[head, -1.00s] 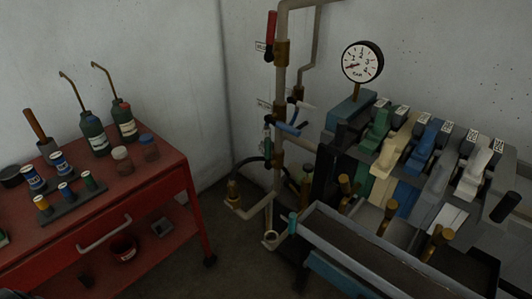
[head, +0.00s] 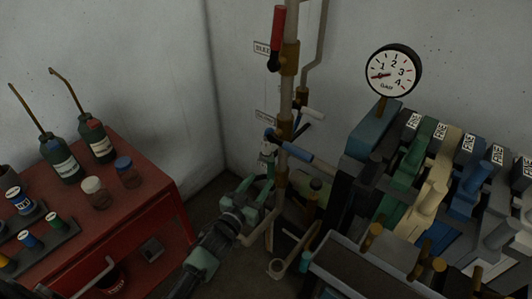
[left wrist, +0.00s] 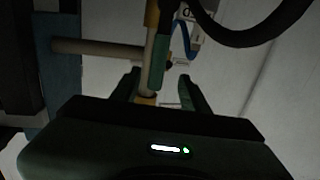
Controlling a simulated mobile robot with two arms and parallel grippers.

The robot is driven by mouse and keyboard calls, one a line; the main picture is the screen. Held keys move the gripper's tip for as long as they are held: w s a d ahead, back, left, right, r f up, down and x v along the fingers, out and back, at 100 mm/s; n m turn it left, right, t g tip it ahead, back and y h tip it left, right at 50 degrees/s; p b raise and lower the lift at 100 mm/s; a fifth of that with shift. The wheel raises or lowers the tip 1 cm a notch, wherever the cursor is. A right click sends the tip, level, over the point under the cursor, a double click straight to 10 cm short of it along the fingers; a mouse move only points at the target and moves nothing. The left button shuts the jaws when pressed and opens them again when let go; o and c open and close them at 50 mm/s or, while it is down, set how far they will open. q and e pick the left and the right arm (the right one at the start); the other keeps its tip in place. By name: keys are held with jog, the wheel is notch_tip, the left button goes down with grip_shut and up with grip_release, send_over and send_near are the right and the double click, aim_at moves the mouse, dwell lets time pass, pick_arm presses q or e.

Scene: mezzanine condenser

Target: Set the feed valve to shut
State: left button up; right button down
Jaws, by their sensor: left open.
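Several valves sit on the vertical pipe (head: 283,100) in the corner. The top one has a red lever (head: 279,28), upright beside the pipe, near a tag. Lower are a blue lever (head: 297,152), sloping down to the right, and a white lever (head: 310,112). I cannot read which one is the feed valve. My left gripper (head: 268,168) is open beside the pipe, below the blue lever. In the left wrist view its fingers (left wrist: 160,92) stand either side of a green bar (left wrist: 158,65) in front of the pipe; contact is unclear. My right gripper is out of view.
A red cart (head: 130,215) with bottles and jars stands left. A bank of coloured levers (head: 430,185) and a grey trough (head: 345,270) fill the right. A gauge (head: 393,72) stands above. A black hose (left wrist: 255,30) curves near the left wrist.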

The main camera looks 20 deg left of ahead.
aim_at(269, 167)
pick_arm(q)
jog(key=shift+w+r, duration=0.35)
jog(key=shift+r, duration=0.35)
jog(key=shift+w+d+r, duration=0.15)
jog(key=shift+w+r, duration=0.05)
jog(key=shift+w, duration=0.1)
jog(key=shift+w+d+r+p, duration=0.1)
jog(key=shift+w+d+p, duration=0.1)
jog(key=shift+w, duration=0.35)
jog(key=shift+w+d+r+p, duration=0.1)
jog(key=shift+w+d, duration=0.1)
jog(key=shift+w, duration=0.35)
jog(key=w, duration=0.3)
jog(key=shift+w+d+f, duration=0.15)
jog(key=shift+w+f, duration=0.15)
jog(key=shift+f, duration=0.05)
jog(key=shift+w, duration=0.25)
jog(key=shift+d+r, duration=0.1)
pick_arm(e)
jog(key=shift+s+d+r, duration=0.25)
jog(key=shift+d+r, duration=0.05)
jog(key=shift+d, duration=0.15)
pick_arm(q)
grip_shut()
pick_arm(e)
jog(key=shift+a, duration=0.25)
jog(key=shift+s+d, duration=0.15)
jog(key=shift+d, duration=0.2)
